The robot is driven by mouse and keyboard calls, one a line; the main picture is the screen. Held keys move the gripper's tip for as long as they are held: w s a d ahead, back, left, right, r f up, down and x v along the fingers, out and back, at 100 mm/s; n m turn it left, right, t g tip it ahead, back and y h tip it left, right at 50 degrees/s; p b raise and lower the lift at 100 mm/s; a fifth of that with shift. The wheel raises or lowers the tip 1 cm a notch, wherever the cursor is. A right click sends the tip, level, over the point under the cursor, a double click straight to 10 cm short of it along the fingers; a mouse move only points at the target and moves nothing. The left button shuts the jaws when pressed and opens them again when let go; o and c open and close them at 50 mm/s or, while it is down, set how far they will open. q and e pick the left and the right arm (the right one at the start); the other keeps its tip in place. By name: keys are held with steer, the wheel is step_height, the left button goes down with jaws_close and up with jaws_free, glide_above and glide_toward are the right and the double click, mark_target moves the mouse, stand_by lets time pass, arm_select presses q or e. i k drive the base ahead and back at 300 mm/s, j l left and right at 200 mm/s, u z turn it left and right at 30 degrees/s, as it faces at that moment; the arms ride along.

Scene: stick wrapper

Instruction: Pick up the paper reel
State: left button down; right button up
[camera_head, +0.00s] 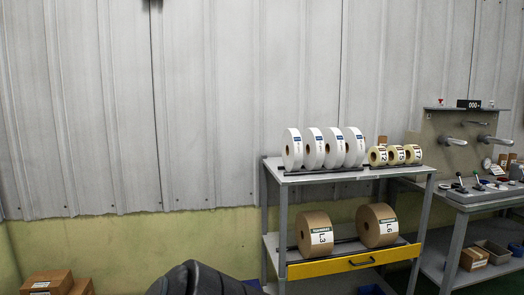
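A row of several white paper reels (313,148) stands upright on the top shelf of a grey rack (320,177). Smaller cream reels with labels (396,155) stand to their right on the same shelf. Two large brown reels stand on the lower shelf: one labelled L3 (315,233) and one labelled L6 (377,225). Which of these the task means, I cannot tell. A dark rounded shape (195,278) at the bottom centre looks like part of my own body. Neither of my grippers is in view.
The rack has a yellow drawer front (345,263). A workbench (485,196) with levers and a panel stands at the right. Cardboard boxes (55,283) sit at the lower left. A corrugated wall (180,110) closes the back.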

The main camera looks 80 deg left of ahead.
mark_target(293, 145)
steer(key=i+j+u, duration=0.15)
steer(key=i+u, duration=1.15)
steer(key=i, duration=1)
steer(key=i+u, duration=0.3)
steer(key=u, duration=0.15)
steer(key=i+l+u, duration=0.2)
steer(key=u, duration=0.2)
steer(key=i+u, duration=0.1)
steer(key=u, duration=1.4)
